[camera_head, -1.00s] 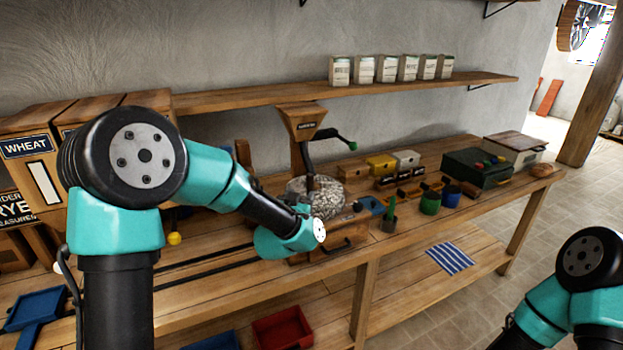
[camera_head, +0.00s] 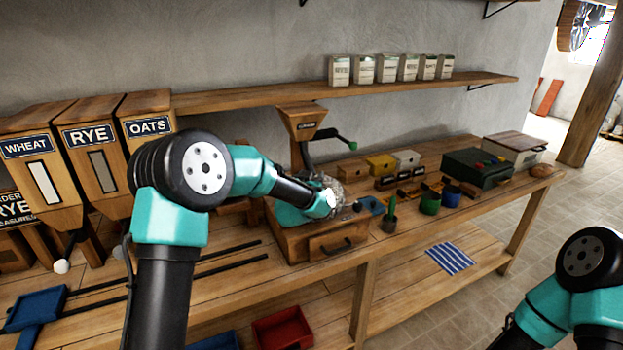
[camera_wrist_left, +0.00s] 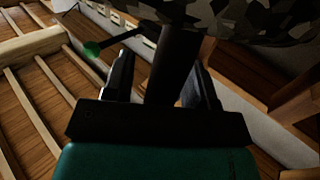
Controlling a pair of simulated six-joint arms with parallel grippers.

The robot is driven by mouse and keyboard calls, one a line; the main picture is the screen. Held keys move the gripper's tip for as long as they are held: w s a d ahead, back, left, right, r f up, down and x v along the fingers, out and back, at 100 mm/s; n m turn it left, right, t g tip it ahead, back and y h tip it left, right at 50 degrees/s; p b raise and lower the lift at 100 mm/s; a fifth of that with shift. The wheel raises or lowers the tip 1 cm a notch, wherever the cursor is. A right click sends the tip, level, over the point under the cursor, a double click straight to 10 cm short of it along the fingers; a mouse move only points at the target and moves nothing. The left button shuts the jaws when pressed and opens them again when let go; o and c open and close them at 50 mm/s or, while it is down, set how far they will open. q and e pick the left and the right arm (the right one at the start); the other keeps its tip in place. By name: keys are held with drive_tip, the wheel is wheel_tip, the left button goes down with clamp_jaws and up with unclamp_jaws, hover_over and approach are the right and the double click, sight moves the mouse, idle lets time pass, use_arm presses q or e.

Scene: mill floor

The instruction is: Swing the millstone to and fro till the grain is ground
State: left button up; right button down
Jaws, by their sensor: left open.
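The speckled millstone (camera_head: 343,190) sits on a wooden base (camera_head: 300,245), mostly hidden by my left arm in the head view. A dark lever with a green knob (camera_head: 351,146) rises over it, below a wooden hopper (camera_head: 303,122). The green knob also shows in the left wrist view (camera_wrist_left: 92,48). There, my left gripper (camera_wrist_left: 160,62) is open, with a finger either side of a dark upright post (camera_wrist_left: 178,55). I cannot tell whether the fingers touch it. No grain is visible. My right gripper is out of view.
Wheat, rye and oats bins (camera_head: 88,160) stand left. A blue scoop-like tray (camera_head: 38,308) lies front left, near dark rails. Cups (camera_head: 430,202) and small boxes (camera_head: 381,164) stand right of the mill. A red tray (camera_head: 283,328) sits below.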

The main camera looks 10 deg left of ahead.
use_arm(q)
drive_tip(key=shift+c, duration=0.2)
clamp_jaws()
idle(0.5)
